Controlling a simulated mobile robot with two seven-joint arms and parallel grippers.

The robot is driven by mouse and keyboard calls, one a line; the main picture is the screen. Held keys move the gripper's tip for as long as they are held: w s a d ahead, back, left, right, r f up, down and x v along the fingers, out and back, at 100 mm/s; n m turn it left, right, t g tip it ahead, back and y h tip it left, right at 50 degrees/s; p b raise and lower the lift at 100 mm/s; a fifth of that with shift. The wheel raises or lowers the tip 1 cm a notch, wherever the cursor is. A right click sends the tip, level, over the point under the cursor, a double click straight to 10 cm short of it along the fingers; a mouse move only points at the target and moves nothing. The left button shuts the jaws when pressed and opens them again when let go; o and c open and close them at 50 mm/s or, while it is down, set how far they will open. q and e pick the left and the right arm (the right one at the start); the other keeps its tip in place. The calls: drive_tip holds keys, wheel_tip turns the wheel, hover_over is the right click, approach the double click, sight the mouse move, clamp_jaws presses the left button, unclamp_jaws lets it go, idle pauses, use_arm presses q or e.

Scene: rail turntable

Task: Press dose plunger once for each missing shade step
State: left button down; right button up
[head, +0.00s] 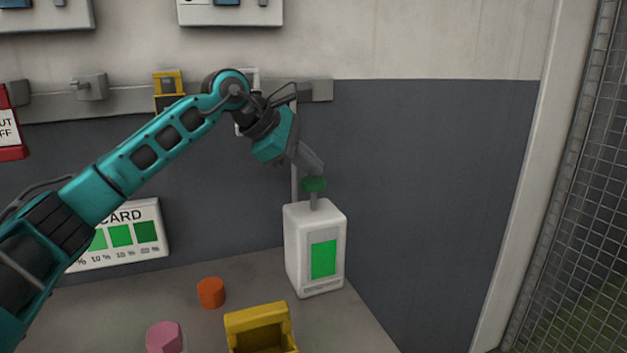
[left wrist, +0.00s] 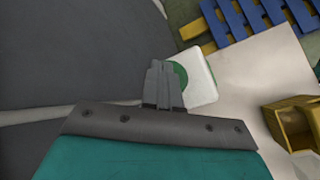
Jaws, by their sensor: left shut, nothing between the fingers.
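The white dosing unit (head: 296,246) stands upright on the bench, with a bright green window (head: 323,259) on its front. Its green plunger knob (head: 314,184) sits on a grey stem on top. My left gripper (head: 318,170) is shut and empty, its fingertips at the knob from above; I cannot tell whether they touch. In the left wrist view the shut fingers (left wrist: 164,84) partly cover the green knob (left wrist: 181,76) on the white unit (left wrist: 202,78). The shade card (head: 147,246), with several green patches and percent labels, leans at the wall, partly hidden by my left arm. My right gripper does not show.
On the bench (head: 362,325) are an orange cylinder (head: 211,293), a pink piece (head: 165,338) and a yellow open bin (head: 257,316). A grey rail (head: 318,91) runs along the wall behind my arm. A mesh fence (head: 577,170) stands at the right.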

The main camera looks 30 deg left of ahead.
sight(309, 180)
use_arm(q)
drive_tip(key=shift+f+b, duration=0.75)
drive_tip(key=shift+f, duration=0.65)
idle(0.7)
idle(0.3)
drive_tip(key=shift+r+p, duration=1.55)
drive_tip(key=shift+r, duration=0.25)
drive_tip(key=shift+r, duration=0.1)
wheel_tip(309, 180, up, 5)
drive_tip(key=p, duration=0.4)
idle(1.6)
